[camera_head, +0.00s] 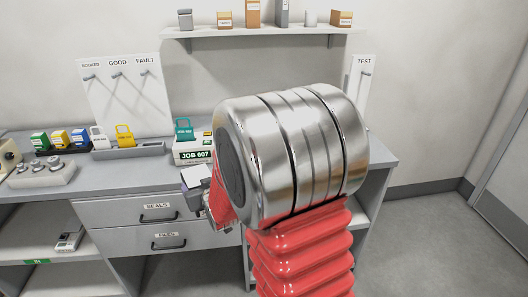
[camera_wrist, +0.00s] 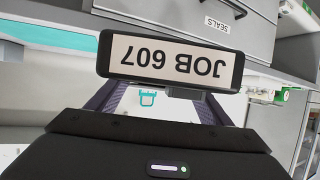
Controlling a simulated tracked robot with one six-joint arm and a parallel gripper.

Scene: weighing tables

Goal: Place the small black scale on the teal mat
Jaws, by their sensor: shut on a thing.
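My gripper (camera_wrist: 160,95) is shut on a black-framed plate (camera_wrist: 103,66) with a pale face reading JOB 607, upside down in the wrist view. I cannot tell whether this plate belongs to the small black scale. In the head view, a grey-white piece with a dark side (camera_head: 196,176) shows at my gripper, in front of the drawers; my arm hides most of the gripper. A teal band (camera_wrist: 50,36) runs along the upper left of the wrist view; I cannot tell whether it is the teal mat. No mat is clear in the head view.
The grey counter (camera_head: 130,163) holds several coloured seal boxes (camera_head: 60,138), a weight block (camera_head: 42,173), a grey tray (camera_head: 128,150) and a white JOB 607 stand (camera_head: 193,150) with a teal tag. A small pale device (camera_head: 69,240) sits on the lower left shelf.

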